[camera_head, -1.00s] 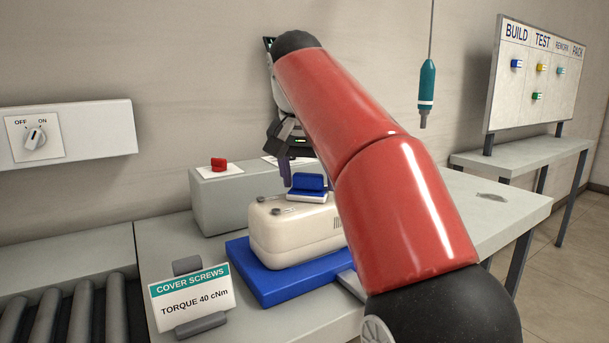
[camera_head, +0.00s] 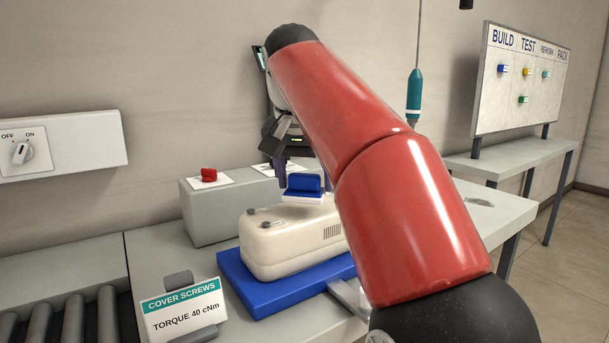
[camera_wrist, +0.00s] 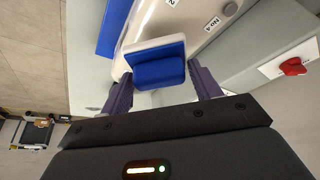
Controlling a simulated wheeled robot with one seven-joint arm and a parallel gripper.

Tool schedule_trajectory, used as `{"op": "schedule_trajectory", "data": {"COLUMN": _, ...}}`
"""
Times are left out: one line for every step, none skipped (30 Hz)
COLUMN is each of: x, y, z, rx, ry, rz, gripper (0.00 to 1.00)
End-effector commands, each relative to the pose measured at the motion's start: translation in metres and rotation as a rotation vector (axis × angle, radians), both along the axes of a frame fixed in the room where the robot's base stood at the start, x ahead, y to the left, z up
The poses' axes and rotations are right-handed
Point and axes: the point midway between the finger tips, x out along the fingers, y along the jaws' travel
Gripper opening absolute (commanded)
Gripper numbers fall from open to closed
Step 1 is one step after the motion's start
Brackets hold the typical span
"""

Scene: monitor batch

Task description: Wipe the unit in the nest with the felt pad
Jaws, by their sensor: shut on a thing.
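The unit (camera_head: 280,245) is a cream, rounded box with screws on its top, standing upright in the blue nest (camera_head: 250,298) on the bench. The felt pad (camera_head: 304,188) has a blue grip and a white underside. My gripper (camera_head: 300,180) is shut on the felt pad by its blue grip, and the pad is at the unit's top, seemingly a little above it. In the wrist view, the pad (camera_wrist: 159,70) sits between the two purple fingers, with part of the unit (camera_wrist: 190,22) beyond it. My arm hides the unit's right end.
A sign (camera_head: 183,308) about cover screws stands at the front left of the nest. A grey box with a red knob (camera_head: 208,174) is behind. A teal driver (camera_head: 414,95) hangs at the right. Rollers (camera_head: 70,318) lie at the left.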

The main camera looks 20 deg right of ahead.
Motion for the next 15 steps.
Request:
{"op": "schedule_trajectory", "data": {"x": 0.001, "y": 0.0, "z": 0.007, "rx": 0.0, "ry": -0.004, "rz": 0.001, "gripper": 0.37}}
{"op": "schedule_trajectory", "data": {"x": 0.001, "y": 0.0, "z": 0.01, "rx": -0.001, "ry": -0.003, "rz": 0.0, "gripper": 0.37}}
{"op": "schedule_trajectory", "data": {"x": 0.001, "y": 0.0, "z": 0.014, "rx": 0.0, "ry": -0.002, "rz": 0.0, "gripper": 0.37}}
{"op": "schedule_trajectory", "data": {"x": 0.001, "y": 0.0, "z": 0.017, "rx": 0.0, "ry": -0.002, "rz": 0.0, "gripper": 0.37}}
{"op": "schedule_trajectory", "data": {"x": 0.001, "y": 0.0, "z": 0.02, "rx": 0.0, "ry": -0.004, "rz": 0.001, "gripper": 0.37}}
{"op": "schedule_trajectory", "data": {"x": 0.001, "y": 0.0, "z": 0.024, "rx": 0.0, "ry": -0.002, "rz": 0.0, "gripper": 0.37}}
{"op": "schedule_trajectory", "data": {"x": 0.001, "y": 0.0, "z": 0.026, "rx": 0.0, "ry": -0.004, "rz": 0.001, "gripper": 0.37}}
{"op": "schedule_trajectory", "data": {"x": 0.002, "y": 0.0, "z": 0.029, "rx": 0.0, "ry": -0.004, "rz": 0.001, "gripper": 0.37}}
{"op": "schedule_trajectory", "data": {"x": 0.002, "y": 0.0, "z": 0.032, "rx": -0.001, "ry": -0.004, "rz": 0.0, "gripper": 0.37}}
{"op": "schedule_trajectory", "data": {"x": 0.002, "y": 0.0, "z": 0.035, "rx": -0.001, "ry": -0.004, "rz": 0.0, "gripper": 0.37}}
{"op": "schedule_trajectory", "data": {"x": 0.001, "y": 0.0, "z": 0.038, "rx": 0.0, "ry": -0.003, "rz": -0.001, "gripper": 0.37}}
{"op": "schedule_trajectory", "data": {"x": 0.002, "y": 0.0, "z": 0.04, "rx": 0.0, "ry": -0.003, "rz": -0.001, "gripper": 0.37}}
{"op": "schedule_trajectory", "data": {"x": 0.001, "y": 0.0, "z": 0.041, "rx": 0.0, "ry": -0.002, "rz": -0.001, "gripper": 0.37}}
{"op": "schedule_trajectory", "data": {"x": 0.001, "y": 0.0, "z": 0.043, "rx": 0.0, "ry": -0.002, "rz": -0.001, "gripper": 0.37}}
{"op": "schedule_trajectory", "data": {"x": 0.001, "y": 0.0, "z": 0.044, "rx": -0.001, "ry": -0.003, "rz": 0.0, "gripper": 0.37}}
